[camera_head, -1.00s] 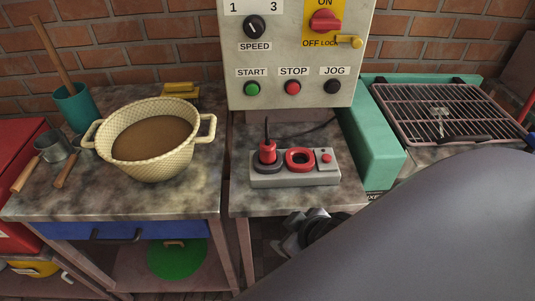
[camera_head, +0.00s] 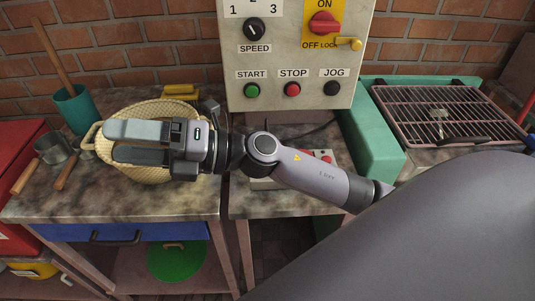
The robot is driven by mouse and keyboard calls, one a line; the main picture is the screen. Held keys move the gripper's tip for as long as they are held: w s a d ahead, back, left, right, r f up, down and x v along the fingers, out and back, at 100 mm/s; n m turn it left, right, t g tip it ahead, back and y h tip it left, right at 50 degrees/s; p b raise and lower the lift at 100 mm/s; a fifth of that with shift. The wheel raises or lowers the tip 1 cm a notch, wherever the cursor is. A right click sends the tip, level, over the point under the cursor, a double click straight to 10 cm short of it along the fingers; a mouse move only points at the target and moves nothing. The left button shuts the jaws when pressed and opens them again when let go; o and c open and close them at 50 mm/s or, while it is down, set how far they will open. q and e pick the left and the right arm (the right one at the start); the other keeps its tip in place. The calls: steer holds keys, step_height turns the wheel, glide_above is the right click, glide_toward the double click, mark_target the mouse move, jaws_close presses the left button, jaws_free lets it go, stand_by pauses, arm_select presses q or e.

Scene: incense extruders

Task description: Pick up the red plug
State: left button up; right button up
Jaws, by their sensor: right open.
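My right gripper (camera_head: 114,143) is open and points left, over the cream basket bowl (camera_head: 150,108), well to the left of the socket box. Nothing shows between its fingers. My left gripper is not in view.
The control panel (camera_head: 290,65) stands behind the socket box. A teal machine (camera_head: 371,145) and wire rack (camera_head: 450,115) stand to the right. A teal cup (camera_head: 75,108), metal pot (camera_head: 54,149) and yellow block (camera_head: 181,89) surround the bowl.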

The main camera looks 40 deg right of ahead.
steer(key=d+f+n+g+h, duration=0.4)
steer(key=f+n+g+h, duration=0.35)
steer(key=f+n, duration=0.25)
steer(key=w+d+h, duration=0.1)
steer(key=d+h, duration=0.3)
steer(key=d, duration=0.3)
steer(key=w+d+g+h, duration=0.1)
steer(key=d+h, duration=0.2)
steer(key=d, duration=0.5)
steer(key=w+d+f+h, duration=0.1)
steer(key=d+h, duration=0.3)
steer(key=d, duration=0.3)
steer(key=shift+w+d+g+h, duration=0.15)
steer(key=shift+w+g+h, duration=0.1)
steer(key=shift+w+h, duration=0.15)
steer(key=shift+m, duration=0.3)
steer(key=f, duration=0.2)
steer(key=f+p, duration=0.1)
steer(key=f, duration=0.3)
steer(key=shift+s, duration=0.4)
steer(key=shift+f, duration=0.45)
steer(key=shift+c, duration=0.3)
steer(key=c, duration=1.1)
